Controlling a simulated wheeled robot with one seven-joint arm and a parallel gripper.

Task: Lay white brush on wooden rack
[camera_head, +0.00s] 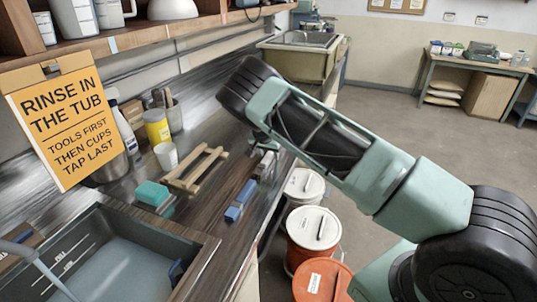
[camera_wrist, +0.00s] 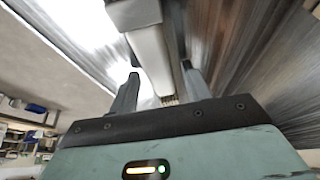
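The wooden rack (camera_head: 181,181) stands on the counter, left of my gripper, with its bars bare. My gripper (camera_head: 264,148) hangs low over the counter's front edge, right of the rack; my arm partly hides it. In the wrist view my gripper (camera_wrist: 160,72) has its two fingers apart. A long whitish-grey thing, probably the white brush (camera_wrist: 150,50), runs between them, with a bristle-like end near the palm. The fingers flank it, and I cannot make out firm contact. In the head view a small greyish shape, perhaps the same brush, is under my gripper.
A blue block-like thing (camera_head: 236,207) lies on the counter nearer the sink tub (camera_head: 190,262). A green sponge (camera_head: 151,193), a white cup (camera_head: 166,156) and a yellow container (camera_head: 157,128) are beside the rack. Buckets (camera_head: 314,229) stand on the floor below the counter edge.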

